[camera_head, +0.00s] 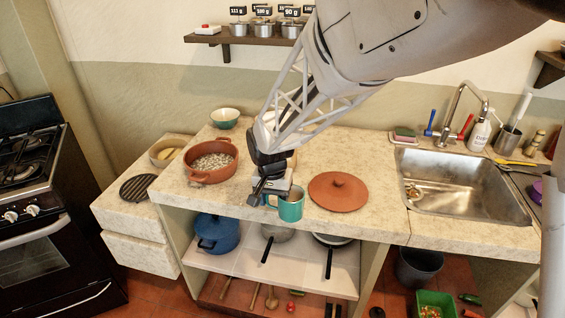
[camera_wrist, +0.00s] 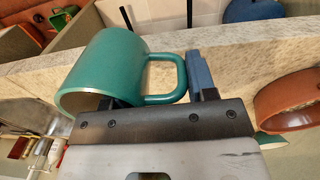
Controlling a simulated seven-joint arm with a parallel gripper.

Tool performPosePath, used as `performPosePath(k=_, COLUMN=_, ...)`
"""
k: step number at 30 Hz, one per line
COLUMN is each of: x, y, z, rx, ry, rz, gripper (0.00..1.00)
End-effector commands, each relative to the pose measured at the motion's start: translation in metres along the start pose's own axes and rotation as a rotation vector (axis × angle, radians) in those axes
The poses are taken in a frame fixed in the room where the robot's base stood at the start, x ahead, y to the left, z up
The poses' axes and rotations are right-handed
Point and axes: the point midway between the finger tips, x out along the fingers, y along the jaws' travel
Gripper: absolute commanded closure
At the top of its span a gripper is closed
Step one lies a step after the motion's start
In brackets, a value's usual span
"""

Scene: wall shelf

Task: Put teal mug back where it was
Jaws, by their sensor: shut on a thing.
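The teal mug (camera_head: 291,206) is at the front edge of the stone counter (camera_head: 388,205), in front of the middle of the counter. My gripper (camera_head: 268,192) is at the mug's left side, shut on its handle. In the wrist view the mug (camera_wrist: 108,68) lies across the picture with its handle between the two fingers of my gripper (camera_wrist: 158,90). From these views I cannot tell whether the mug touches the counter. The wall shelf (camera_head: 255,40) at the top holds several small metal pots with number labels.
A terracotta lid (camera_head: 338,191) lies right of the mug, and a terracotta pot (camera_head: 211,161) stands to the left. A sink (camera_head: 465,183) is further right. A blue pot (camera_head: 217,233) and pans stand on the shelf below. A bowl (camera_head: 224,118) is at the back.

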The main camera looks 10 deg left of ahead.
Motion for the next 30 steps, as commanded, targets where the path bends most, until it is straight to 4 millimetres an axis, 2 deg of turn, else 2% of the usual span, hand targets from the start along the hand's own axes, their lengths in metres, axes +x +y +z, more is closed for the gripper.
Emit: performPosePath(k=30, x=0.011, y=-0.069, z=-0.112, rx=0.000, ry=-0.001, rz=0.001, gripper=0.92)
